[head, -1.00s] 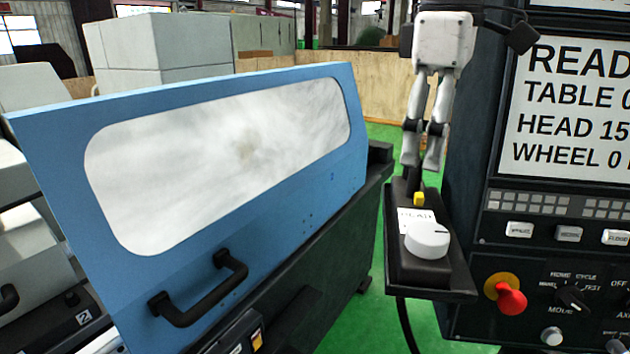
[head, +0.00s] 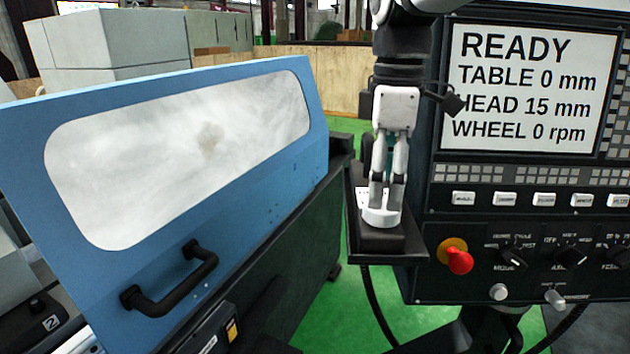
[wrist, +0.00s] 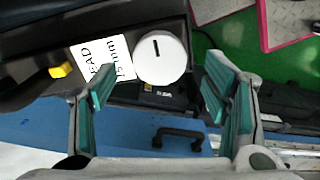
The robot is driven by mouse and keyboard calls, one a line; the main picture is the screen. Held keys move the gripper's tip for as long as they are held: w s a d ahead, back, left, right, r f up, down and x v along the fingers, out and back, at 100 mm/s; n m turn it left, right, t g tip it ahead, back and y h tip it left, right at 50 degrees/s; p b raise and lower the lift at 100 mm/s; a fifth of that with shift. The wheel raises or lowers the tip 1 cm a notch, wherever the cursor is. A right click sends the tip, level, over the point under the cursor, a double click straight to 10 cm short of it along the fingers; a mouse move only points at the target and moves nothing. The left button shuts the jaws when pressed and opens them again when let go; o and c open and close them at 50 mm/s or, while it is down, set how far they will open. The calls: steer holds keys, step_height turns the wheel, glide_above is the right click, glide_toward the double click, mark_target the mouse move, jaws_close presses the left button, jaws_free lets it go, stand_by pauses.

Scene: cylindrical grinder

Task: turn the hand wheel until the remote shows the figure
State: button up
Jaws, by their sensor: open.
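The hand wheel (head: 381,217) is a white round knob on top of the black remote (head: 405,243), on a shelf left of the control panel. In the wrist view the wheel (wrist: 161,59) shows a dark line mark on its face. Beside it is a white label (wrist: 104,62), partly readable as "EAD" and "5 mm". My gripper (head: 386,192) points down directly over the wheel in the head view. In the wrist view its teal-padded fingers (wrist: 150,85) are apart with nothing between them. Whether they touch the wheel I cannot tell.
The panel screen (head: 530,88) reads READY, TABLE 0 mm, HEAD 15 mm, WHEEL 0 rpm. A red stop button (head: 459,261) is on the panel right of the remote. A yellow button (wrist: 61,70) is on the remote. The blue machine door (head: 270,190) stands to the left.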

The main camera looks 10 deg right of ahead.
steer(key=shift+f, duration=1.45)
steer(key=c, duration=1.2)
steer(key=shift+o, duration=0.2)
steer(key=m+p, duration=0.1)
steer(key=m, duration=0.3)
steer(key=shift+a+r+m+p, duration=0.1)
steer(key=shift+m+p, duration=0.2)
steer(key=shift+p, duration=0.1)
steer(key=m+p, duration=0.1)
steer(key=m, duration=0.3)
steer(key=shift+m, duration=0.3)
steer(key=m, duration=0.4)
steer(key=shift+m+p, duration=0.3)
steer(key=shift+p, duration=0.1)
steer(key=shift+m+p, duration=0.3)
steer(key=shift+m, duration=1.7)
